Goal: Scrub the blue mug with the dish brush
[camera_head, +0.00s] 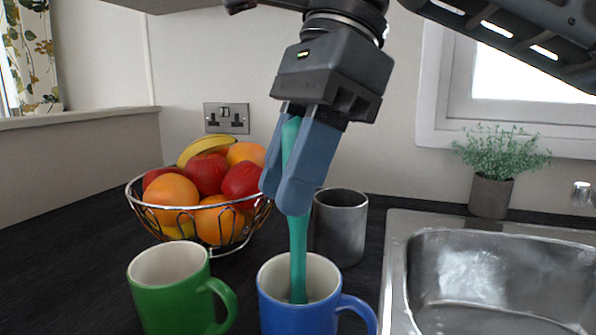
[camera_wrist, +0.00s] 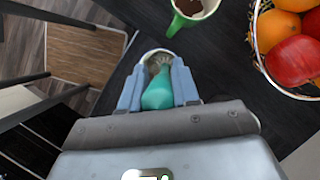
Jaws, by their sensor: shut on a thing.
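The blue mug (camera_head: 285,315) stands upright on the dark worktop, with its handle to the right. My gripper (camera_head: 286,200) is above the mug, its blue fingers shut on the green handle of the dish brush (camera_head: 299,255). The brush points down, and its lower end is inside the mug's mouth. In the wrist view the brush (camera_wrist: 158,92) shows between the fingers (camera_wrist: 158,85), with pale bristles in front of the mug's rim (camera_wrist: 150,54). I cannot tell whether the bristles touch the mug's inside.
A green mug (camera_head: 165,305) stands close on the left. A wire fruit bowl (camera_head: 137,200) is behind it. A grey metal cup (camera_head: 340,225) stands just behind the blue mug. The steel sink (camera_head: 397,265) and a potted plant (camera_head: 490,195) are to the right.

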